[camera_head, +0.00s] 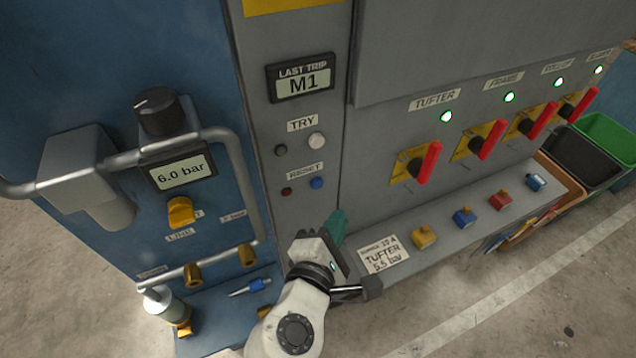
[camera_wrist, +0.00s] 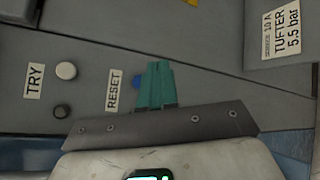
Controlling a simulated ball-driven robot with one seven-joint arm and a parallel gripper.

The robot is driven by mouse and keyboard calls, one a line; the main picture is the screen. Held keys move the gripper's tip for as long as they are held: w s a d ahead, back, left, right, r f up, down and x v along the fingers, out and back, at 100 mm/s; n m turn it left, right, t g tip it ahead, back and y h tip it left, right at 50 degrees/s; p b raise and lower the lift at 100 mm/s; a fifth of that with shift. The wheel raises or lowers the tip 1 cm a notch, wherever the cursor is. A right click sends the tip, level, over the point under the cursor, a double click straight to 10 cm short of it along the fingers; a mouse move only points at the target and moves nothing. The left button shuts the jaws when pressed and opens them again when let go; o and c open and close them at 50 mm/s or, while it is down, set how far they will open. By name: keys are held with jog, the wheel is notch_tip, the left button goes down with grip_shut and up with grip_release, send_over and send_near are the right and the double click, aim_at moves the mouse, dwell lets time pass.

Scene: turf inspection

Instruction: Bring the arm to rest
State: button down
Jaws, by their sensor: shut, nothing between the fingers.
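My gripper (camera_head: 337,226) shows at the lower middle of the head view, at the end of my white arm, in front of the grey panel. Its teal fingers are together and empty. In the wrist view the fingers (camera_wrist: 156,84) point at the panel, beside the RESET label (camera_wrist: 114,92), and partly cover the blue button (camera_wrist: 136,82). In the head view the blue reset button (camera_head: 317,183) is above the fingertips and clear of them. I cannot tell whether the fingers touch the panel.
A pipe rail (camera_head: 236,165) and a gauge reading 6.0 bar (camera_head: 180,173) are at left. Red-handled switches (camera_head: 430,162) line the right panel above a ledge with several coloured blocks (camera_head: 424,238). Bins (camera_head: 608,138) stand far right. The floor (camera_head: 520,310) at front right is open.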

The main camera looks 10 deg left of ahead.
dwell(0.3)
jog(key=s+d+f+m+g+h, duration=0.1)
jog(key=s+d+f+m+g, duration=0.2)
jog(key=d, duration=0.5)
jog(key=s+d+f+m+g, duration=0.25)
jog(key=d+f+m, duration=0.25)
jog(key=d, duration=0.3)
jog(key=s+d+f+m+g+h, duration=0.1)
jog(key=d+f+m+g, duration=0.25)
jog(key=d, duration=0.45)
jog(key=s+d+f+m+g+y, duration=0.2)
jog(key=s+m, duration=0.3)
jog(key=s, duration=0.3)
jog(key=s+d+f+m+g+y, duration=0.2)
jog(key=s+m, duration=0.4)
jog(key=s, duration=0.3)
jog(key=shift+s+d+f+g, duration=0.3)
jog(key=shift+d+f+g, duration=0.3)
jog(key=shift+d+f, duration=0.45)
jog(key=shift+r, duration=0.1)
